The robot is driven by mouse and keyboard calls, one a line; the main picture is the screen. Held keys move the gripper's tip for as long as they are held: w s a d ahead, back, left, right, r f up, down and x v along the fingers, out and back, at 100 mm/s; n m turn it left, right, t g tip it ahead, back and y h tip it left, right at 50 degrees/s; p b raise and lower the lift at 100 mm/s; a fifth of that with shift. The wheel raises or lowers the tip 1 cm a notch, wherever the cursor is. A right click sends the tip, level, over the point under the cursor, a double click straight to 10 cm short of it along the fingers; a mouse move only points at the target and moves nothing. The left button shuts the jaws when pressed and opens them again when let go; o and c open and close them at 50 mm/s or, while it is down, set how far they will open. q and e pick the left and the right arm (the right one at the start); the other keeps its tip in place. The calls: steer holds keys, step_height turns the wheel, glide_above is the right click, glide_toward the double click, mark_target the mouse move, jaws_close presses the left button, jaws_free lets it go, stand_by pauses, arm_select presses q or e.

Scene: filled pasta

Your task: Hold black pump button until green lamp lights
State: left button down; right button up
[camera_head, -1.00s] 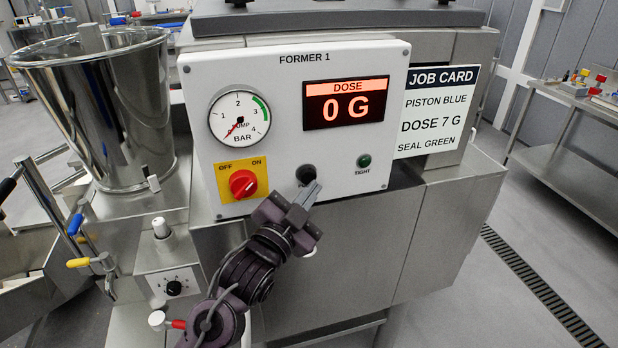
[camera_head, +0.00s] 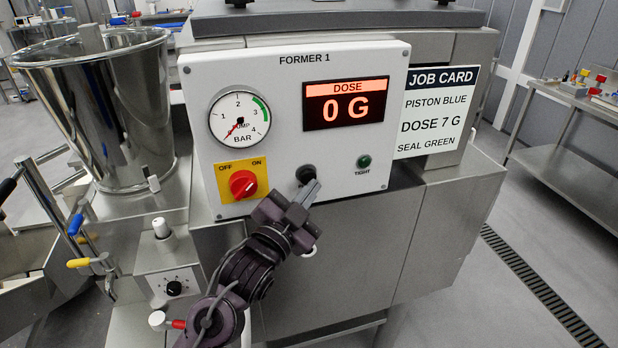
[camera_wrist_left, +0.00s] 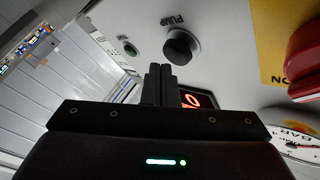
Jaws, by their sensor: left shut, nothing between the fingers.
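The black pump button (camera_head: 306,173) sits low on the white FORMER 1 panel (camera_head: 290,75). It also shows as a round black knob under the word PUMP in the left wrist view (camera_wrist_left: 181,47). The lamp (camera_head: 363,160), labelled TIGHT, is dark green and looks unlit; it also shows in the left wrist view (camera_wrist_left: 130,48). My left gripper (camera_head: 315,184) is shut and empty, with its fingertips just below and right of the button in the head view. In the wrist view the fingertips (camera_wrist_left: 160,70) look beside the button, not on it. My right gripper is out of view.
The pressure gauge (camera_head: 239,117) needle points near its low end. The dose display (camera_head: 346,103) reads 0 G. A red rotary switch (camera_head: 242,184) on a yellow plate is left of the button. A job card (camera_head: 431,112) hangs at right. A steel hopper (camera_head: 110,115) stands at left.

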arm_select(q)
steer(key=shift+w+a, duration=0.2)
steer(key=shift+w, duration=0.4)
stand_by(0.6)
stand_by(5.4)
steer(key=shift+s+d, duration=0.25)
steer(key=shift+s, duration=0.55)
steer(key=shift+s+d+p, duration=0.1)
steer(key=shift+s+d, duration=0.15)
steer(key=shift+s, duration=0.55)
steer(key=shift+s+d+p, duration=0.15)
steer(key=shift+s+d, duration=0.1)
steer(key=shift+s, duration=0.55)
steer(key=shift+s+d+p, duration=0.1)
steer(key=shift+s+d, duration=0.15)
steer(key=shift+s, duration=0.55)
